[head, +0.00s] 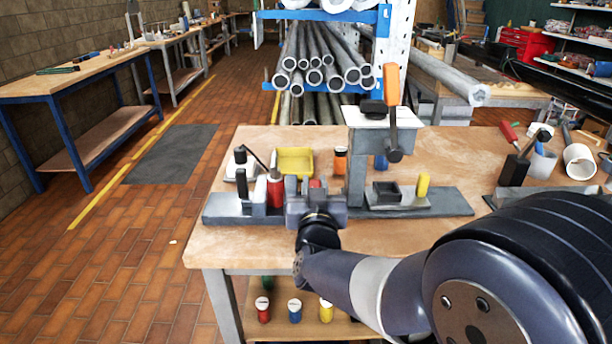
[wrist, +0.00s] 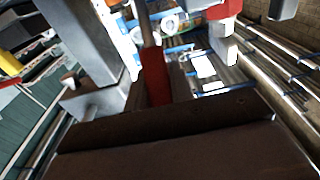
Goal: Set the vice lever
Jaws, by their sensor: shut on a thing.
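My gripper (head: 316,196) is low over the grey base plate (head: 450,203) on the bench, left of the grey mast (head: 357,165). It is shut on a red-handled lever, whose red end (head: 315,183) just shows above the jaws. In the wrist view the red grip (wrist: 155,76) stands between the dark jaws, with a thin grey rod beyond it. The lever's lower part and its pivot are hidden by my gripper. Another lever with an orange handle (head: 391,84) stands upright on the mast's top.
Left of my gripper are a red cylinder (head: 275,190), a black-handled clamp (head: 242,184) and a yellow bin (head: 295,161). Right of the mast are a dark open box (head: 387,192) and a yellow peg (head: 423,186). The bench's front left is clear.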

